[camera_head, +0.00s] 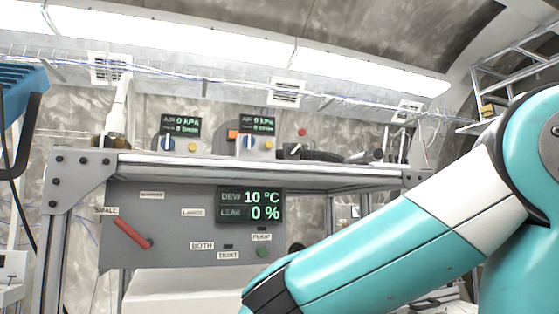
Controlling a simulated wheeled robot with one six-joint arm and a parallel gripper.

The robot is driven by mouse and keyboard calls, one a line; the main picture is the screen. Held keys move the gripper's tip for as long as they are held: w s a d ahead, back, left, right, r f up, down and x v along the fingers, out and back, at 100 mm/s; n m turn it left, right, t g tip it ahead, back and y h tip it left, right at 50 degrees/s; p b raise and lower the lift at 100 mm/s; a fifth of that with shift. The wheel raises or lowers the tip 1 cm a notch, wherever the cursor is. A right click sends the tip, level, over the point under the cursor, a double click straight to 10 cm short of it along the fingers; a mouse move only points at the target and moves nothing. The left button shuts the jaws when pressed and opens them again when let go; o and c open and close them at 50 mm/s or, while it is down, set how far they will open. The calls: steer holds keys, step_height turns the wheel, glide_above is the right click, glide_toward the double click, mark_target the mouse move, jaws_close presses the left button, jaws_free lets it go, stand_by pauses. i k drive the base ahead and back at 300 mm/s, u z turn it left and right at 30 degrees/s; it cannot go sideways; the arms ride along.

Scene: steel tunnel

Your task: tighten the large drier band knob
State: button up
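I cannot single out the large drier band knob in this view. A grey panel (170,240) under the bench carries small labels, among them "SMALL" and "LARGE" (193,212). A red lever (131,232) slants down to the right beside the "SMALL" label. A dark display (250,205) on the panel reads "DEW 10 °C" and "LEAK 0 %". A green button (263,251) sits under the "PUMP" label. My turquoise and white arm reaches in from the right to the bottom edge. My gripper is outside the picture.
The bench top (250,162) holds two small units with displays reading 0 kPa and blue knobs (167,144), plus a dark ribbed hose (322,155). A ladder-like metal frame (515,70) stands at upper right. A blue object (22,85) is at left.

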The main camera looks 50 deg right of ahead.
mark_target(295, 148)
steer(key=u, duration=0.05)
steer(key=k, duration=0.35)
steer(key=z, duration=1.55)
steer(key=i, duration=0.1)
steer(key=u, duration=0.45)
